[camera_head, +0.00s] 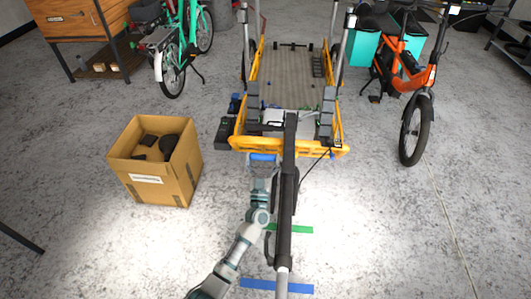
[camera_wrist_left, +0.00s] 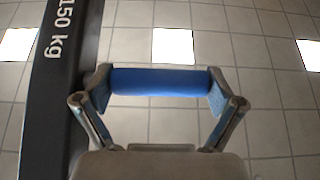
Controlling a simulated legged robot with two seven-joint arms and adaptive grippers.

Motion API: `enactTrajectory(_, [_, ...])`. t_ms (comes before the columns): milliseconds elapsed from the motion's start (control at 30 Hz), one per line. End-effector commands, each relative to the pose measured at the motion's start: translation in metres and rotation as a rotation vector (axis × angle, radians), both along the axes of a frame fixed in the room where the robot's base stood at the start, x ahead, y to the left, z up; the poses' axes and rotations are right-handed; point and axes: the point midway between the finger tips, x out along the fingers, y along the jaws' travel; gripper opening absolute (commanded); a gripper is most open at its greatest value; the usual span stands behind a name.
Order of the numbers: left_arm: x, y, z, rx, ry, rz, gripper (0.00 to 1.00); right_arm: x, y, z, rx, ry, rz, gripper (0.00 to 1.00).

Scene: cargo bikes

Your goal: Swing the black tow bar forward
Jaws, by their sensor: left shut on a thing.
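The black tow bar (camera_head: 286,190) runs from the front of the yellow cargo trailer (camera_head: 240,140) down the picture towards me, with a grey tube at its near end. A dark bar marked "150 kg" (camera_wrist_left: 58,80) shows at the left of the left wrist view. My left gripper (camera_head: 263,163) is just left of the tow bar, close to the trailer's front edge. It is shut on a blue cylindrical grip (camera_wrist_left: 160,81), which lies across between its two fingers. My right gripper is not in view.
An open cardboard box (camera_head: 158,180) with dark items stands left of the trailer. A green bike (camera_head: 172,70) is at the back left and an orange bike (camera_head: 414,110) at the right. Green (camera_head: 290,230) and blue (camera_head: 262,285) tape strips mark the floor. The near right floor is clear.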

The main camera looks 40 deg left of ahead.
Motion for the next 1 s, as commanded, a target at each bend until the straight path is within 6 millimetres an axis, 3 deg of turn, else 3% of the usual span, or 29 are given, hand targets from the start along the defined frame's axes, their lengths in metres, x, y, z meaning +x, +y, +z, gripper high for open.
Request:
enactTrajectory(33, [0.0, -0.002, -0.01, -0.004, 0.014, -0.003, 0.31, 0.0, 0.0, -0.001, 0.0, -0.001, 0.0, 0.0])
enactTrajectory(233, [0.0, -0.002, -0.011, -0.006, 0.017, -0.005, 0.31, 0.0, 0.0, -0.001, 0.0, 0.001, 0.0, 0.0])
enactTrajectory(267, [0.0, -0.002, -0.011, -0.006, 0.017, -0.005, 0.98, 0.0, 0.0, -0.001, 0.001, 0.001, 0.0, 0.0])
enactTrajectory(667, [-0.003, -0.003, -0.008, -0.004, 0.009, -0.003, 1.0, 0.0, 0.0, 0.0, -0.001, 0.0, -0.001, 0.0])
enactTrajectory(1000, [-0.051, -0.033, -0.042, -0.006, 0.014, -0.003, 1.0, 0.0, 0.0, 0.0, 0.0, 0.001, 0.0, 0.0])
